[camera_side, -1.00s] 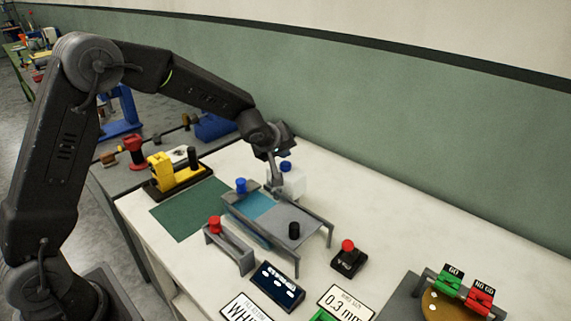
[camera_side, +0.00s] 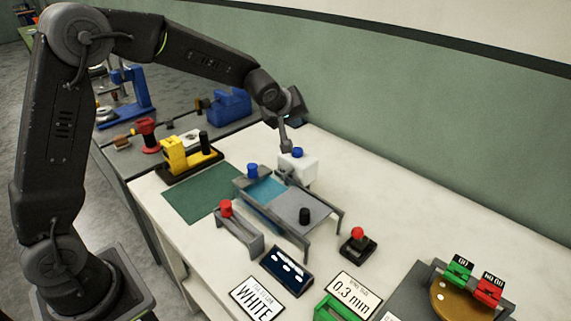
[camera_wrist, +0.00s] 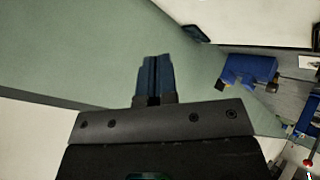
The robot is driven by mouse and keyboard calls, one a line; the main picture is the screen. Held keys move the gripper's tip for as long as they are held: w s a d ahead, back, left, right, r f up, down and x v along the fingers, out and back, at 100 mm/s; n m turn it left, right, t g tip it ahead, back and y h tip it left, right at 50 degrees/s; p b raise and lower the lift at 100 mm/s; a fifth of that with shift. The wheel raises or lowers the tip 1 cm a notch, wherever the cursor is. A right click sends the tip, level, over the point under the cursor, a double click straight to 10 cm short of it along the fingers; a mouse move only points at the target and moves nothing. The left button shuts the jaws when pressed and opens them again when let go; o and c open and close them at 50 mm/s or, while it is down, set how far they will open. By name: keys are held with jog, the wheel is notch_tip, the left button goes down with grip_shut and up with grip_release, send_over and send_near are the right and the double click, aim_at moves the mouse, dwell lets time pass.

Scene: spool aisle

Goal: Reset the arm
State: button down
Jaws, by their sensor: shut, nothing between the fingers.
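My gripper (camera_side: 286,146) hangs from the raised arm above the white bench in the side view. Its tip is just above or behind a white block with a blue knob (camera_side: 298,168); I cannot tell if they touch. In the wrist view my gripper's fingers (camera_wrist: 154,78) are together with nothing between them, against the green wall.
A grey frame (camera_side: 300,212) with black, blue and red knobs stands on the bench (camera_side: 390,218). A black box with a red button (camera_side: 357,247) is to its right. A yellow fixture (camera_side: 186,157) is at left, and a blue machine (camera_side: 229,107) stands behind it. The wall (camera_side: 420,110) is close behind.

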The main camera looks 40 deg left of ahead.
jog(key=s+d+r+m, duration=0.1)
jog(key=s+r+m, duration=0.2)
jog(key=s+r, duration=0.45)
jog(key=s+d+m+g+h, duration=0.1)
jog(key=s+m, duration=0.3)
jog(key=s, duration=1)
jog(key=s+d+f+m+g, duration=0.1)
jog(key=s+d+m+g, duration=0.1)
jog(key=s, duration=1.1)
jog(key=shift+s+d+f+m+h, duration=0.15)
jog(key=shift+s+d+m+h, duration=0.25)
jog(key=shift+d+m, duration=0.6)
jog(key=shift+w+a, duration=0.1)
